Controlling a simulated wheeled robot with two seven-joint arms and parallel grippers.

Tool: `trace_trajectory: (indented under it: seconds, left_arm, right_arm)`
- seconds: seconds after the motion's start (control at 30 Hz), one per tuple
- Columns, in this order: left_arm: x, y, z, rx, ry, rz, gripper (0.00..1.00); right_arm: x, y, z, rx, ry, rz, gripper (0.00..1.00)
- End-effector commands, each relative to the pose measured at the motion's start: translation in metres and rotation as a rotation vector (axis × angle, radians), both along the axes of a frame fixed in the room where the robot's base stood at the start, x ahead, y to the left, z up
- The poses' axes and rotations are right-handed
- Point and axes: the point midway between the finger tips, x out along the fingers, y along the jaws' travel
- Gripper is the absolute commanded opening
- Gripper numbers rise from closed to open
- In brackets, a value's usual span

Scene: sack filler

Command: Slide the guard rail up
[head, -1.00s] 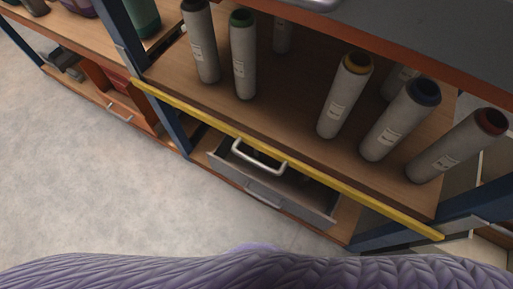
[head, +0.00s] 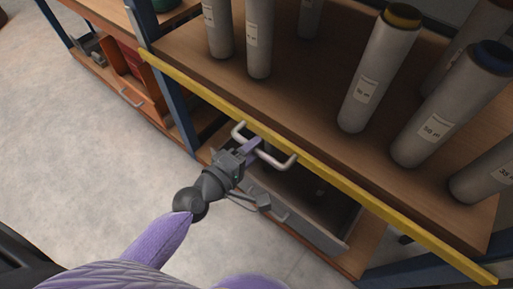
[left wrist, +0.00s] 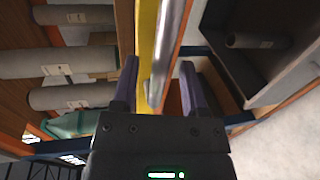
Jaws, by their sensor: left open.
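The guard rail (head: 350,188) is a long yellow bar along the front edge of a wooden shelf. It has a pale U-shaped handle (head: 281,164) on its front. My left gripper (head: 252,147) reaches up from below to the handle, with its fingers open. In the left wrist view, the handle (left wrist: 164,55) runs between the two spread fingers of the left gripper (left wrist: 159,62), with the yellow rail (left wrist: 147,25) just behind. I cannot tell whether a finger touches the handle. My right gripper is not in view.
Several grey rolls with coloured ends stand on the shelf (head: 300,98) behind the rail. An open grey drawer (head: 325,235) sticks out below the rail, close to my left gripper. Blue posts (head: 172,95) hold the shelves. The floor (head: 90,150) at left is clear.

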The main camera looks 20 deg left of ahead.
Motion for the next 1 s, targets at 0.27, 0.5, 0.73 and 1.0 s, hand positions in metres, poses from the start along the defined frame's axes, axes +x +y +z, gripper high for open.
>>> trace_trajectory:
  seconds: [0.27,0.5,0.73,1.0]
  left_arm:
    - [0.0119,-0.0046,-0.0030,0.001,0.001,-0.001,0.56]
    - [0.0116,-0.0044,-0.0030,0.002,0.001,-0.001,0.31]
    - [0.0115,-0.0044,-0.0032,0.002,0.001,-0.001,0.00]
    - [0.0114,-0.0043,-0.0033,0.003,0.002,-0.001,0.00]
  right_arm:
    - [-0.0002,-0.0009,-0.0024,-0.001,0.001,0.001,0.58]
    - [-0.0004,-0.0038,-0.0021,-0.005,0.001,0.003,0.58]
    - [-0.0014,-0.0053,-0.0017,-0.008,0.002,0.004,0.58]
    - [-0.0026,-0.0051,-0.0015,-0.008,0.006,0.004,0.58]
